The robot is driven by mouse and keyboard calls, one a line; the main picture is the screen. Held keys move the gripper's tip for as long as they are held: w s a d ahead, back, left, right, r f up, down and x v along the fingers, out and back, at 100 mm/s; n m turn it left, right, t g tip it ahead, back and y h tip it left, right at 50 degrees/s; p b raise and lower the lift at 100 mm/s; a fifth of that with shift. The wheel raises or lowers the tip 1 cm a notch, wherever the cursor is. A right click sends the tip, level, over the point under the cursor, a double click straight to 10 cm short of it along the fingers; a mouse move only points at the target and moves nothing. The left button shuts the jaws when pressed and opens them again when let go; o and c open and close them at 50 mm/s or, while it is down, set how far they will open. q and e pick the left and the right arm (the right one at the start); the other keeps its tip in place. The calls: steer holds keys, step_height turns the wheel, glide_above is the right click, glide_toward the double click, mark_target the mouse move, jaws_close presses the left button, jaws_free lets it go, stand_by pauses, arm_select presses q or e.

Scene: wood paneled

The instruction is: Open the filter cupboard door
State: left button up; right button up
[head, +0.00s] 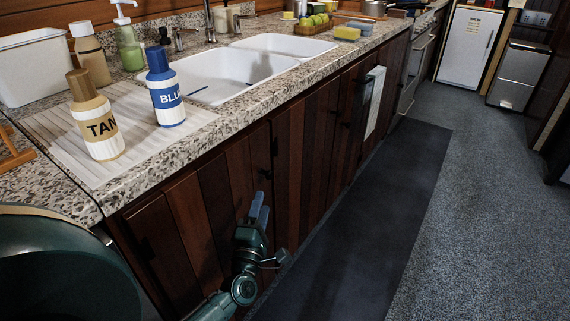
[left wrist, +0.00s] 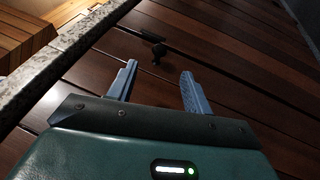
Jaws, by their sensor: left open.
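A row of dark wood cupboard doors (head: 207,192) runs under the granite counter in the head view. I cannot tell by a label which one is the filter cupboard. My left gripper (head: 259,200) is open and empty, low in front of a door near the sink. In the left wrist view, its two blue-grey fingers (left wrist: 160,72) point at wood panelling (left wrist: 230,60). A small dark knob (left wrist: 158,51) shows just beyond the gap between the fingertips, apart from them. The doors in view look shut. My right gripper is not in view.
The granite counter (head: 262,100) edge juts above the doors. A tan bottle (head: 97,118) and a blue bottle (head: 165,90) stand on it beside the white sink (head: 215,72). A white towel (head: 374,100) hangs farther along. A dark mat (head: 370,205) and open floor lie to the right.

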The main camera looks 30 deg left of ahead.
arm_select(q)
steer(key=b+x, duration=0.1)
steer(key=x, duration=1.1)
steer(key=shift+w+r, duration=0.1)
steer(key=shift+r, duration=0.05)
steer(key=shift+c, duration=0.3)
jaws_close()
